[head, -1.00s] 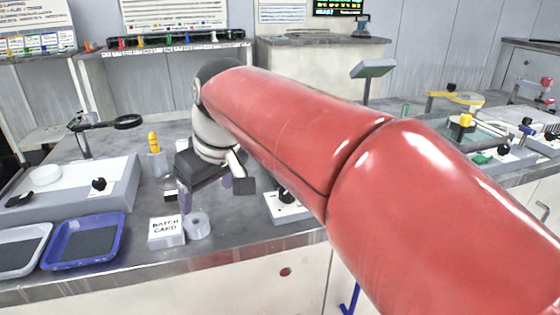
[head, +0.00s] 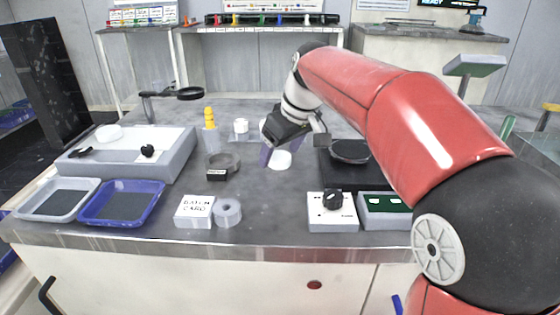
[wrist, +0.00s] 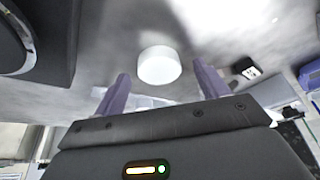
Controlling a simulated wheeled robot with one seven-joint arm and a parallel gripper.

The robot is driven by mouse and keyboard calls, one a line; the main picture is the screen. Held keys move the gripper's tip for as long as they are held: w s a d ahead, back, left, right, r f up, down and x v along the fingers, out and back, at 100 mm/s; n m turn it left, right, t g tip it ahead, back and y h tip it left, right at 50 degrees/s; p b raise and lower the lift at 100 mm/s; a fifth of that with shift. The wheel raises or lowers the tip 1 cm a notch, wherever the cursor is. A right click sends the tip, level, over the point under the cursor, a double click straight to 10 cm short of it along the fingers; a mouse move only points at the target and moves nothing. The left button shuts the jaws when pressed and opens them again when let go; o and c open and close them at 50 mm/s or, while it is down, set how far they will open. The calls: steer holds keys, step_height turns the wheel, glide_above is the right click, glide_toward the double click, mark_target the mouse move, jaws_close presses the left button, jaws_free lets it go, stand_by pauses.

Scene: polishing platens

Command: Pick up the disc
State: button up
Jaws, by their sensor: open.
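A white disc (head: 279,160) lies flat on the grey bench top, just beside and under my gripper (head: 273,153) in the head view. In the wrist view the white disc (wrist: 160,66) shows whole, just beyond and between the purple fingertips of my gripper (wrist: 161,75). The fingers are apart, with nothing between them, and they do not appear to touch the disc. In the head view one purple finger is clear; the other is hard to make out.
A black platen unit (head: 350,152) stands right of the disc. A grey ring (head: 222,162) with a black label lies to the left. A batch card block (head: 195,211), a roll (head: 228,212) and a knob box (head: 332,212) line the front. A blue tray (head: 122,203) sits front left.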

steer(key=shift+w+f, duration=0.1)
steer(key=shift+f, duration=0.25)
steer(key=shift+c, duration=0.2)
steer(key=c, duration=1.1)
steer(key=shift+o, duration=0.2)
steer(key=shift+r, duration=0.1)
